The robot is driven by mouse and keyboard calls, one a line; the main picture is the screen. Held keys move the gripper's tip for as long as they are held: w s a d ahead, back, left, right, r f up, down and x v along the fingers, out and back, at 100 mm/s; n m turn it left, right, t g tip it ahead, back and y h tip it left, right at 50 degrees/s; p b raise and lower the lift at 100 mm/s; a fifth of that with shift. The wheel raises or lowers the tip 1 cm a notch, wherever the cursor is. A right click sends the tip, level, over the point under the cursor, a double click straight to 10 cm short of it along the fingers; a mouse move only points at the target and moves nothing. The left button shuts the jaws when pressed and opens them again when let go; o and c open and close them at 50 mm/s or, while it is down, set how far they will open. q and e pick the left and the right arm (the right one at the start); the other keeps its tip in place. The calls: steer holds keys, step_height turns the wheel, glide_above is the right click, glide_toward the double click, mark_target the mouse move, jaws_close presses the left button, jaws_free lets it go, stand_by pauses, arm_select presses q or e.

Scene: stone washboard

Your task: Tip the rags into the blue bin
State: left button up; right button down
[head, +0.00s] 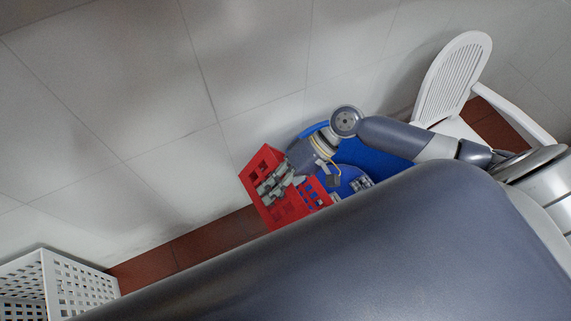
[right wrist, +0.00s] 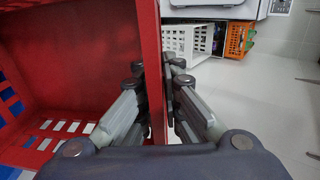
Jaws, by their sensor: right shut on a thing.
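My right gripper (head: 268,187) is shut on a side wall of a red crate (head: 307,206). In the right wrist view the fingers (right wrist: 166,85) pinch the red wall (right wrist: 70,60) from both sides. The crate is tilted and held in front of the blue bin (head: 372,158), partly overlapping it in the head view. Blue shows through the crate's holes in the right wrist view. I see no rags in the visible part of the crate. Small grey-white shapes show by the bin; I cannot tell what they are. My left gripper is out of view.
A white plastic chair (head: 452,75) stands to the right of the bin. A white perforated basket (head: 80,283) is at the lower left. A tiled wall runs behind. The right wrist view also shows an orange basket (right wrist: 236,40) and a white basket (right wrist: 199,38).

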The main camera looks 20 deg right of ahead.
steer(key=a+f+t+h+p, duration=0.1)
steer(key=a+f+h+p, duration=0.5)
steer(key=f+h, duration=0.5)
step_height(320, 180, down, 3)
steer(key=shift+s+a+f+h+p, duration=0.1)
steer(key=shift+s+a+h+p, duration=0.25)
steer(key=shift+a, duration=0.55)
steer(key=shift+w, duration=0.1)
